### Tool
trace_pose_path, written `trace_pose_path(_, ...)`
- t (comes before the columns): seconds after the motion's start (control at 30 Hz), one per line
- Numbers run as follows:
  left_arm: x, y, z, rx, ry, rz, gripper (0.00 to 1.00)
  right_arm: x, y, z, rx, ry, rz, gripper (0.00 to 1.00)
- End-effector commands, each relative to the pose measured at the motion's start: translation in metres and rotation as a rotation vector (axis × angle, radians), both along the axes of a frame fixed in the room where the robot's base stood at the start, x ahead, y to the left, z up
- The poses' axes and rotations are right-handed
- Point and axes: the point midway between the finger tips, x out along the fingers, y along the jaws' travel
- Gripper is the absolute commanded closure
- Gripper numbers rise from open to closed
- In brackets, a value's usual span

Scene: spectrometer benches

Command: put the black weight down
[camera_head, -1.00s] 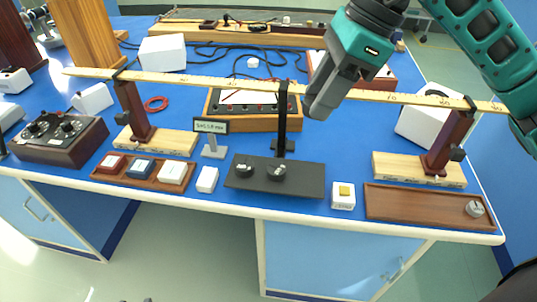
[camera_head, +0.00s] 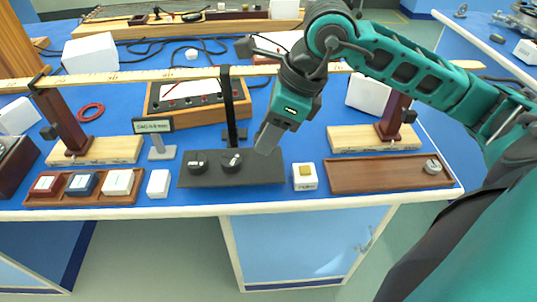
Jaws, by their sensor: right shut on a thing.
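My right gripper (camera_head: 268,140) is shut, its grey fingers pointing down just above the far right part of a dark grey tray (camera_head: 262,174). What it holds is hidden by the fingers; I take it to be the black weight, but cannot make it out. My left gripper is not in view.
A black upright (camera_head: 229,98) stands behind the tray, close left of my gripper. A white block with a yellow top (camera_head: 304,178) and a brown wooden tray (camera_head: 375,177) lie to the right. A long ruler beam (camera_head: 130,77) spans the bench behind.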

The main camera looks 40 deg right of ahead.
Motion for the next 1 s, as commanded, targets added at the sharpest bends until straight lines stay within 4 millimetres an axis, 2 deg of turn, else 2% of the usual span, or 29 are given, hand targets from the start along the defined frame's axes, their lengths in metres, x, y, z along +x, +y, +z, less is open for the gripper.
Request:
trace_pose_path(0.03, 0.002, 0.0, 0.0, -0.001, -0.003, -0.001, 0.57, 0.0, 0.0, -0.007, 0.0, 0.0, -0.001, 0.96)
trace_pose_path(0.23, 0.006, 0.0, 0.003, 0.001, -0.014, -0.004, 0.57, 0.0, 0.0, -0.02, 0.0, 0.0, -0.001, 0.96)
trace_pose_path(0.43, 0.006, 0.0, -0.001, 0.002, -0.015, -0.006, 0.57, 0.0, 0.0, -0.048, 0.001, 0.003, -0.001, 0.96)
trace_pose_path(0.83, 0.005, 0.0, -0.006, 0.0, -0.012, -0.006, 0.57, 0.001, 0.0, -0.054, 0.001, -0.002, 0.0, 0.96)
trace_pose_path(0.87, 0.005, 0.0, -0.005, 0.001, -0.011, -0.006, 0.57, 0.0, 0.0, -0.053, 0.0, -0.001, 0.0, 0.57)
trace_pose_path(1.0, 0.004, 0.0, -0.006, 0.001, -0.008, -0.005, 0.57, 0.0, 0.0, -0.052, 0.0, 0.0, 0.0, 0.44)
